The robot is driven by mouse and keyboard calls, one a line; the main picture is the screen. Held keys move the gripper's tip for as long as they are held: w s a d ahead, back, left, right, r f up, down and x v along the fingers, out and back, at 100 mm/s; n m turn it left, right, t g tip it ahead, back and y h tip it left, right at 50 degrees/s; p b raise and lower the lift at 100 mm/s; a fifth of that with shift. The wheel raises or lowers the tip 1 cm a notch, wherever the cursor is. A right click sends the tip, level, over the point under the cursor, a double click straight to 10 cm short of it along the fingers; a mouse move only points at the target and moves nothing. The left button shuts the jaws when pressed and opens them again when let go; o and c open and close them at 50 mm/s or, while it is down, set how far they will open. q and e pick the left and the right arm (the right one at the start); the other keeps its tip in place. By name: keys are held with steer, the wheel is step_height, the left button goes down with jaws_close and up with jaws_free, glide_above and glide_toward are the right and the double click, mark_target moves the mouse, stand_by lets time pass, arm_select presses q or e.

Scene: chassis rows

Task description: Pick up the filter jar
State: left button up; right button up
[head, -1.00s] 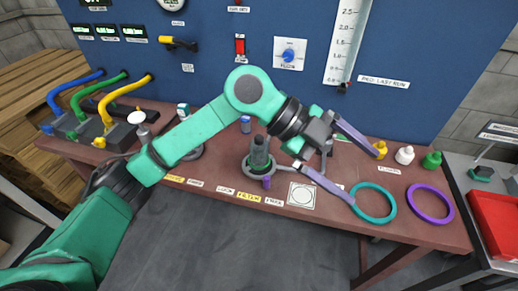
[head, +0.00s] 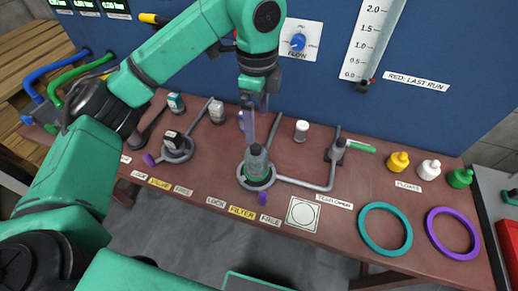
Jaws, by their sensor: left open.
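The filter jar (head: 256,164), a grey-green cylinder with a dark top, stands upright in a round grey holder (head: 243,182) on the brown bench, behind the yellow FILTER label (head: 242,212). My left gripper (head: 259,141) points down right above the jar. Its two long purple fingers are open, with the tips at about the height of the jar's top. I cannot tell whether they touch it. My right gripper is out of view.
A grey pipe (head: 308,185) runs right from the holder. A round grey fitting (head: 176,150) and small bottles stand to the left and behind. Teal (head: 385,250) and purple (head: 430,232) rings lie at the right. A blue panel (head: 330,100) rises behind.

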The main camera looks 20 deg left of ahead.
arm_select(q)
glide_above(256, 154)
steer(key=w, duration=0.1)
step_height(256, 154, down, 4)
steer(key=shift+a+f+p, duration=0.1)
steer(key=shift+a+p, duration=0.05)
steer(key=shift+p, duration=0.3)
steer(key=f, duration=0.1)
steer(key=w+f, duration=0.1)
steer(key=shift+f, duration=0.4)
steer(key=f, duration=0.1)
steer(key=f+p, duration=0.2)
steer(key=f, duration=0.1)
steer(key=shift+s+a+f, duration=0.1)
steer(key=shift+s, duration=0.25)
steer(key=shift+f, duration=0.45)
steer(key=shift+w, duration=0.1)
steer(key=c, duration=1.3)
steer(key=shift+o, duration=0.2)
step_height(256, 154, up, 9)
steer(key=shift+r+b, duration=0.2)
steer(key=shift+b, duration=0.7)
step_height(256, 154, up, 11)
steer(key=p, duration=0.1)
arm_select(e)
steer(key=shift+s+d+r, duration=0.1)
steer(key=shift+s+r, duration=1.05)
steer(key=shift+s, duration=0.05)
